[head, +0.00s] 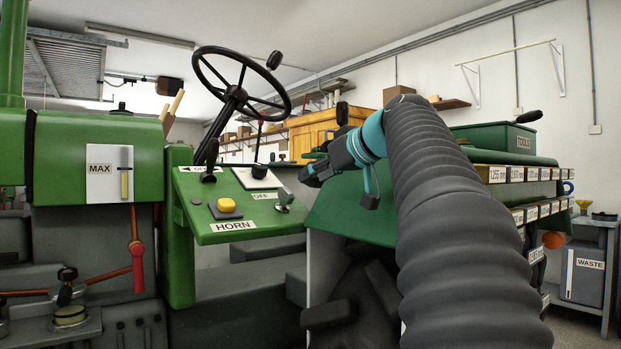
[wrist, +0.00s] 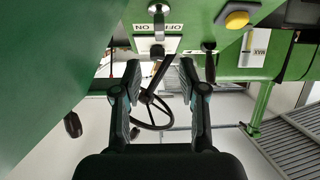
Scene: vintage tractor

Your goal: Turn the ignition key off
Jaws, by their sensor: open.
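The silver ignition key (head: 283,199) sits on the sloping green panel, at the right of its OFF label (head: 262,196). In the wrist view the key (wrist: 159,12) shows at the top edge, over an upside-down OFF and ON label (wrist: 158,28). I cannot tell which word the key points to. My gripper (head: 309,174) is above and to the right of the key in the head view, apart from it. In the wrist view its two fingers (wrist: 160,72) are spread with nothing held between them.
A yellow horn button (head: 226,206) is left of the key. A black-knobbed lever (head: 258,165) on a white plate and the steering wheel (head: 241,80) rise behind the panel. Another black lever (head: 211,160) stands at the panel's left. The green fender (head: 355,220) lies below my arm.

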